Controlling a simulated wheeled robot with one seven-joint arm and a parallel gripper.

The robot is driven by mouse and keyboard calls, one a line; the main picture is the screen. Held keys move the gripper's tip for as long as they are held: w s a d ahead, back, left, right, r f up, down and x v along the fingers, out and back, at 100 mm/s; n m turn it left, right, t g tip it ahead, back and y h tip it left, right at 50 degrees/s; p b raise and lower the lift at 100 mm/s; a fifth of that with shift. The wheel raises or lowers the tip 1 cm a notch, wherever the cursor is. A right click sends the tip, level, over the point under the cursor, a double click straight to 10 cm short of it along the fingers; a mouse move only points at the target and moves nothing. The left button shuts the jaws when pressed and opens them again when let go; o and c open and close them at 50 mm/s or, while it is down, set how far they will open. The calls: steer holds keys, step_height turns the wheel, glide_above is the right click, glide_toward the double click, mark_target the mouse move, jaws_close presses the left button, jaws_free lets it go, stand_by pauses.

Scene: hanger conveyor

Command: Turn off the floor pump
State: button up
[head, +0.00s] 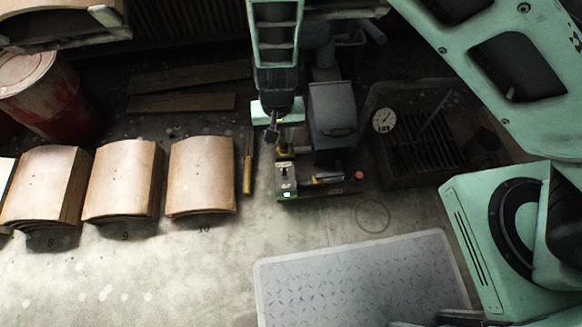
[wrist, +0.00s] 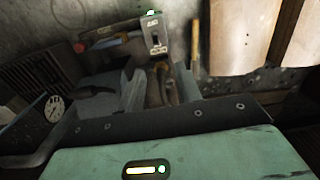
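The floor pump (head: 332,115) is a dark grey machine on the floor at the middle of the head view. A small grey switch box (head: 286,178) with a lit green lamp stands at its front left. The box also shows at the top of the wrist view (wrist: 155,36), with a dark toggle on its face and the green light on top. My gripper (head: 272,137) hangs just behind the box in the head view. In the wrist view its two grey fingers (wrist: 160,82) are apart, with nothing clearly held. The toggle's exact position is too small to tell.
A red button (head: 359,176) sits at the pump's front right. A round gauge (head: 384,120) stands by a floor grate (head: 428,155). A yellow-handled tool (head: 247,174) and curved tan panels (head: 201,176) lie left. A pale patterned mat (head: 360,285) lies in front.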

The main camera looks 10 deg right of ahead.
step_height(320, 180, down, 3)
steer(key=w+d, duration=0.1)
steer(key=b, duration=0.9)
glide_toward(284, 168)
step_height(284, 168, down, 9)
steer(key=shift+s+r, duration=0.1)
steer(key=shift+r, duration=0.1)
jaws_close()
